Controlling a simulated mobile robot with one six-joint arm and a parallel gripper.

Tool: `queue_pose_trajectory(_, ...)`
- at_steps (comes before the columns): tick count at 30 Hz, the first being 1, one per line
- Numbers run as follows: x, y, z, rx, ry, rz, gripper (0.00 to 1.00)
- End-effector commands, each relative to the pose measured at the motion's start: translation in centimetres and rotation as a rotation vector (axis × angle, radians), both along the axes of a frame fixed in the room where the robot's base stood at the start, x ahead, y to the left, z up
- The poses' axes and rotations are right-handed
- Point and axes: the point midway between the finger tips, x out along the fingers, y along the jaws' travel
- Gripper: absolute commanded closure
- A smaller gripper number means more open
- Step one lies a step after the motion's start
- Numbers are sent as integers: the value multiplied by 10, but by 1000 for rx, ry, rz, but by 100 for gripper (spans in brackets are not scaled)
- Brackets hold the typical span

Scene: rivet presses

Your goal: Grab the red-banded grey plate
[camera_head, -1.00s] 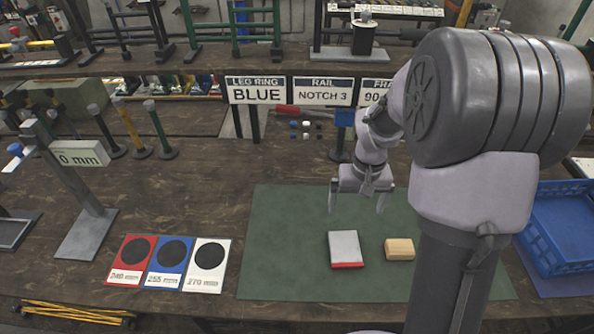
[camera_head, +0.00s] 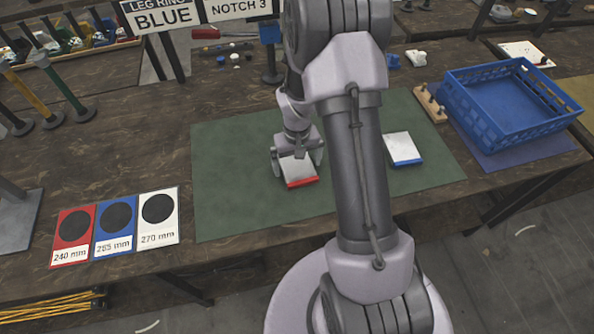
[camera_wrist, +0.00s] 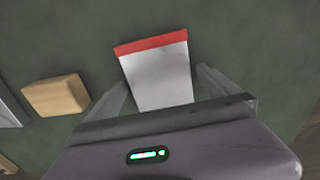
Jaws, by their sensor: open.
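The red-banded grey plate (camera_head: 298,170) lies on the green mat (camera_head: 235,150), with its red band toward the front edge of the table. In the wrist view the plate (camera_wrist: 160,78) lies between the two fingers, its red band away from my wrist. My gripper (camera_head: 298,160) is open at the plate, a finger on either side of it. In the wrist view my gripper's fingers (camera_wrist: 160,88) stand apart from the plate's edges, with narrow gaps. I cannot tell how far above the mat the fingertips are.
A blue-banded grey plate (camera_head: 403,148) lies right of my arm. A wooden block (camera_wrist: 55,95) lies beside the red-banded plate. A blue crate (camera_head: 512,105) stands at the right. Red, blue and white cards (camera_head: 115,228) lie at the left. The mat's left part is clear.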

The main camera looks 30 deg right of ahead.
Motion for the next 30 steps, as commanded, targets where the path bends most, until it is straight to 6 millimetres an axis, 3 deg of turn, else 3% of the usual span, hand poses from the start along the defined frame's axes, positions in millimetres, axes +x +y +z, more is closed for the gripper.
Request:
queue_pose_trajectory(5,0,0,1,0,-1,0,2)
queue_pose_trajectory(18,0,0,1,0,-1,0,88)
queue_pose_trajectory(26,1,0,3,0,-2,0,91)
queue_pose_trajectory(30,1,0,13,-1,-4,0,91)
